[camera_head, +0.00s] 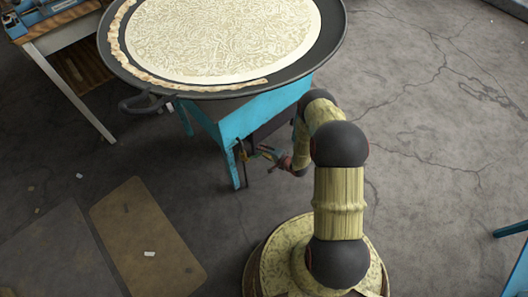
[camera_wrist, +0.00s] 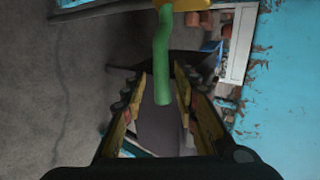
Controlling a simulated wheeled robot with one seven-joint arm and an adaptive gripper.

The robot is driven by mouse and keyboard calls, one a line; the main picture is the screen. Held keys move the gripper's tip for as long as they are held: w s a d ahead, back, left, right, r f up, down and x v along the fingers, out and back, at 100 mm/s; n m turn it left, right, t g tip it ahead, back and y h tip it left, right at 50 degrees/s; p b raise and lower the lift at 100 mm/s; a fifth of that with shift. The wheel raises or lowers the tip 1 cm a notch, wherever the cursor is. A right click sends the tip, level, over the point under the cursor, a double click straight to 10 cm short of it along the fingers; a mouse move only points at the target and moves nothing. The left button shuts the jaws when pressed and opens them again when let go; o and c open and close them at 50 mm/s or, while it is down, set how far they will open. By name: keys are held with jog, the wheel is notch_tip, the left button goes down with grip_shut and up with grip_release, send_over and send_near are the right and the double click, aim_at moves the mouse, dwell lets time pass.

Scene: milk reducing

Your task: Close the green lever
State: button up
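The green lever (camera_wrist: 162,55) shows in the wrist view, running down from a yellow fitting (camera_wrist: 185,4) at the top to a rounded end between my fingers. My gripper (camera_wrist: 161,88) is open, with one finger on each side of the lever's lower end. Gaps show on both sides, and I see no contact. How deep the lever sits between the fingers is hard to tell. In the head view my gripper (camera_head: 268,155) is low beside the blue stand's leg, and I cannot make out the lever there.
A large round dark pan (camera_head: 330,45) with a pale patterned surface tops the blue stand (camera_head: 240,115), above my arm. A worn blue panel (camera_wrist: 285,90) fills the wrist view's right side. Flat plates (camera_head: 150,240) lie on the floor at left. Open cracked floor lies right.

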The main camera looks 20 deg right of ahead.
jog(key=v, duration=1.2)
dwell(0.5)
